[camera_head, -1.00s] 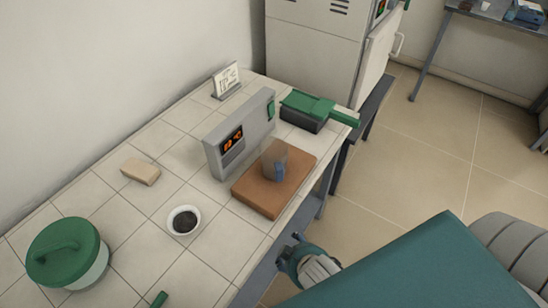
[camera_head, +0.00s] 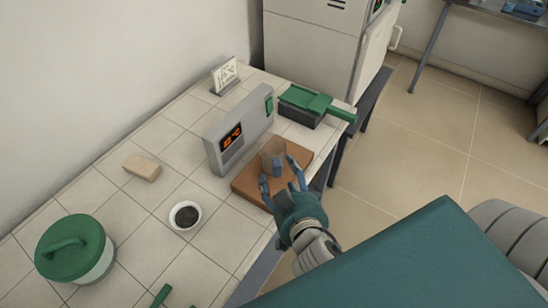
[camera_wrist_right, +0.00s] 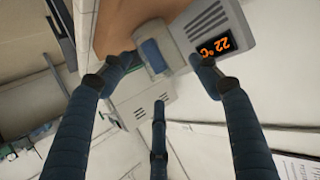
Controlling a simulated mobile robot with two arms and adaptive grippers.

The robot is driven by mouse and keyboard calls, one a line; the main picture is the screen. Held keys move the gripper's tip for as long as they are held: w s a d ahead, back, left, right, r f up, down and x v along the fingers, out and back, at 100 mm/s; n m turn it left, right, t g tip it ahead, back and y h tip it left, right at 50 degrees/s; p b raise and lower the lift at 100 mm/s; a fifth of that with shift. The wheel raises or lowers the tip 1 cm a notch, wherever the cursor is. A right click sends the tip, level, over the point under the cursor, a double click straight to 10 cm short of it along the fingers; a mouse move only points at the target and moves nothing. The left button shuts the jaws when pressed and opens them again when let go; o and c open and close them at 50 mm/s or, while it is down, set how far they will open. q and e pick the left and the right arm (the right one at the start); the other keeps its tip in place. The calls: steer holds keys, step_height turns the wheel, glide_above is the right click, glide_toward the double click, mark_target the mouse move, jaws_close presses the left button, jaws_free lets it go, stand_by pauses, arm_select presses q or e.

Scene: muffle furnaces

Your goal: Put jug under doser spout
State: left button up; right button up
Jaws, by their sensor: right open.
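A translucent grey jug (camera_head: 270,158) with a blue handle (camera_head: 278,163) stands upright on a brown plate (camera_head: 246,184) in front of a grey unit with an orange display (camera_head: 231,138). My right gripper (camera_head: 280,177) is open at the handle side of the jug, fingers spread and nothing held. In the right wrist view the blue handle (camera_wrist_right: 153,55) lies between the open fingertips of my right gripper (camera_wrist_right: 150,75); I cannot tell if they touch it. I cannot make out a doser spout for certain. My left gripper is not in view.
A black box with a green top (camera_head: 305,104) stands behind the plate, near a tall grey cabinet (camera_head: 322,50). A white bowl of dark material (camera_head: 185,216), a beige block (camera_head: 142,167), a small sign (camera_head: 224,74) and a green-lidded pot (camera_head: 72,250) stand on the tiled table.

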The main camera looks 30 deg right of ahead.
mark_target(278, 168)
steer(key=shift+x, duration=0.75)
steer(key=shift+w+d+r+p, duration=0.1)
steer(key=shift+w+d+p, duration=0.05)
steer(key=shift+w+p, duration=0.25)
steer(key=p+x, duration=0.1)
steer(key=x, duration=0.2)
steer(key=shift+w+d, duration=0.1)
steer(key=shift+w, duration=0.2)
steer(key=shift+w+d+f, duration=0.1)
steer(key=shift+w+f, duration=0.2)
steer(key=shift+f, duration=0.1)
steer(key=shift+s, duration=0.1)
steer(key=shift+c, duration=0.5)
steer(key=c, duration=0.4)
jaws_close()
